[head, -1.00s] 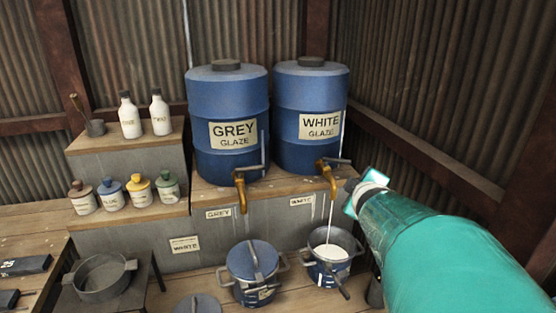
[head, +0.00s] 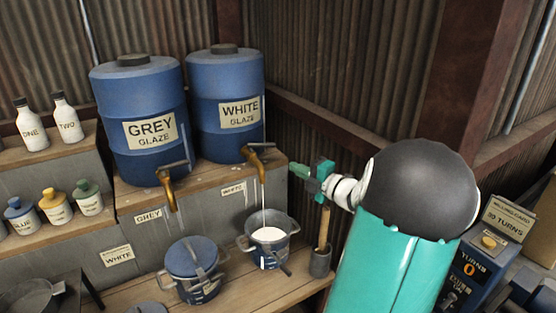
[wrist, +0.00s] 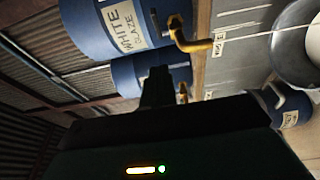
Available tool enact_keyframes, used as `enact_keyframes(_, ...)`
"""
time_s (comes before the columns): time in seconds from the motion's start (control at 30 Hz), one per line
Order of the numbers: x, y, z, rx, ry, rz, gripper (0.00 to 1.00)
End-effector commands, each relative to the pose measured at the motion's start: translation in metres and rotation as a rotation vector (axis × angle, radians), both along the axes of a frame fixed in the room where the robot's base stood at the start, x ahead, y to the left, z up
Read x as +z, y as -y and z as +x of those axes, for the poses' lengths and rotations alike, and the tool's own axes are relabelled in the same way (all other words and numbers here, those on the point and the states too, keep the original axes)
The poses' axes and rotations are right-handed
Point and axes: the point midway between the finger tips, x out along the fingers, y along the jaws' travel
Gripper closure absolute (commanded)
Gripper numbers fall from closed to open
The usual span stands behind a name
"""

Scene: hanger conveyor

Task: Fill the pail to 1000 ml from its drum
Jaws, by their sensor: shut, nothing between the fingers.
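The blue WHITE GLAZE drum (head: 226,85) stands on the wooden shelf, and its brass tap (head: 257,153) is running. A thin white stream falls from it into the open blue pail (head: 268,251), where white glaze shows inside. The level cannot be read. The wrist view shows the drum (wrist: 122,22), the tap (wrist: 190,40) and the stream, with the pail (wrist: 295,50) partly cut off at the right. My gripper (head: 296,171) is shut and empty, to the right of the tap and apart from it.
The GREY GLAZE drum (head: 139,115) stands left of the white one. A lidded blue pail (head: 195,270) sits left of the open pail. A grey holder with a wooden handle (head: 321,262) stands right of it. A blue turns counter machine (head: 475,270) is at the far right.

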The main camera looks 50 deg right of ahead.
Motion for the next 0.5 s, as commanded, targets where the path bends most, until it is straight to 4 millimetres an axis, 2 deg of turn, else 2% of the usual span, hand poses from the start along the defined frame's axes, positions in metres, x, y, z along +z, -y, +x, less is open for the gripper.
enact_keyframes(0.17, 0.000, 0.001, 0.028, 0.001, 0.001, 0.002, 1.00)
enact_keyframes(0.5, 0.001, 0.001, 0.098, 0.002, 0.002, 0.003, 1.00)
